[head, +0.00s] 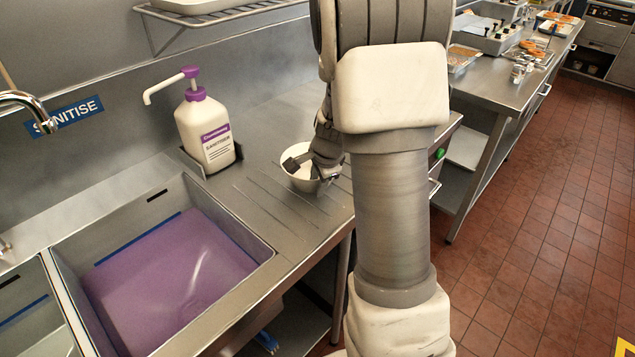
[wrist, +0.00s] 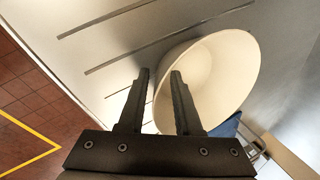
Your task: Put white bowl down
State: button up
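A white bowl (head: 299,172) is at the ridged steel drainboard, right of the sink, and looks roughly upright. In the wrist view the bowl (wrist: 222,68) opens toward the camera, with its near rim by my fingertips. My gripper (head: 312,166) reaches down to the bowl's right side. In the wrist view my gripper (wrist: 160,78) has its two fingers apart, with a visible gap between them; the left finger is outside the rim and the right one overlaps the bowl's inside. My wrist hides part of the bowl in the head view.
A sanitiser pump bottle (head: 206,130) stands behind the bowl to the left. A sink with purple liquid (head: 170,280) lies front left. The ridged drainboard (head: 270,215) is bare in front of the bowl. A steel counter (head: 490,85) with trays stands farther right.

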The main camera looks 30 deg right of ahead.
jog(key=p+v, duration=0.3)
jog(key=v, duration=0.9)
jog(key=s+a+r+n, duration=0.5)
jog(key=s+a+n, duration=0.2)
jog(key=s+n, duration=0.2)
jog(key=s+a+r+n+t, duration=0.1)
jog(key=s+a+r+n, duration=0.4)
jog(key=s+a+n, duration=0.3)
jog(key=shift+s+r+n, duration=0.4)
jog(key=shift+s+n, duration=0.4)
jog(key=shift+s, duration=0.4)
jog(key=shift+r, duration=0.1)
